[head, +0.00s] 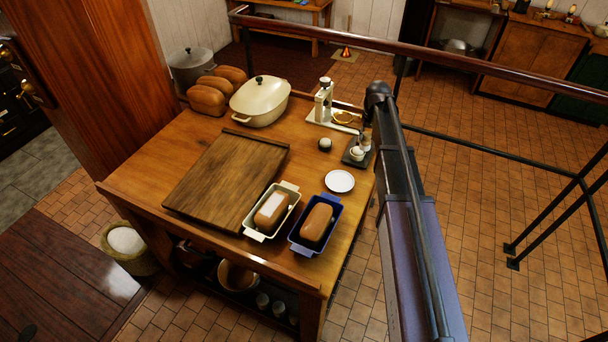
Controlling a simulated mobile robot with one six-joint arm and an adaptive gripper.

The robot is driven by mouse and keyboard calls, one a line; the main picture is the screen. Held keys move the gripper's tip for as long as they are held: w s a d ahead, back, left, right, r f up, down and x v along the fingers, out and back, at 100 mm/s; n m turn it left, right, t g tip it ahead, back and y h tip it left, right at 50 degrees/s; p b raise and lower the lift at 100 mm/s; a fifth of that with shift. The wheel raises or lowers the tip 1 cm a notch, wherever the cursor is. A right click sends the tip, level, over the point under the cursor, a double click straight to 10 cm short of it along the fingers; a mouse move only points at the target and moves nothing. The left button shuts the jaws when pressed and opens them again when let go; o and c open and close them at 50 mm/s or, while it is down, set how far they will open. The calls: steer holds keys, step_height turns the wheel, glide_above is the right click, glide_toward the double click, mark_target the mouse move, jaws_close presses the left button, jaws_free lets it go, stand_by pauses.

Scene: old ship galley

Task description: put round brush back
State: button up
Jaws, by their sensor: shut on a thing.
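My arm reaches up from the lower right, and my gripper (368,128) hangs from its far end, over the right edge of the wooden table. It is small and partly hidden behind the arm. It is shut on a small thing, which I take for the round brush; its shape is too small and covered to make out. Just below it is a small dark tray (347,160) with small white round pieces on it. I cannot tell whether the held thing touches this tray. A small dark round piece with a pale top (325,144) stands left of the tray.
The table (150,185) also bears a wooden board (225,180), a cream lidded pot (260,102), brown loaves (207,100), a cream stand (323,100), a white plate (340,181), and cream (251,236) and blue (294,238) loaf tins. A rail (440,57) runs behind.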

steer(key=s+a+f+n+b, duration=0.1)
steer(key=s+a+n, duration=0.2)
steer(key=a, duration=1.7)
steer(key=shift+s+a+y, duration=0.3)
steer(key=shift+s+a, duration=0.05)
steer(key=shift+s, duration=0.05)
steer(key=shift+f, duration=0.2)
step_height(320, 180, down, 6)
steer(key=b, duration=0.6)
steer(key=shift+f+b, duration=1.95)
steer(key=shift+b, duration=0.15)
steer(key=shift+f, duration=0.1)
steer(key=o, duration=1)
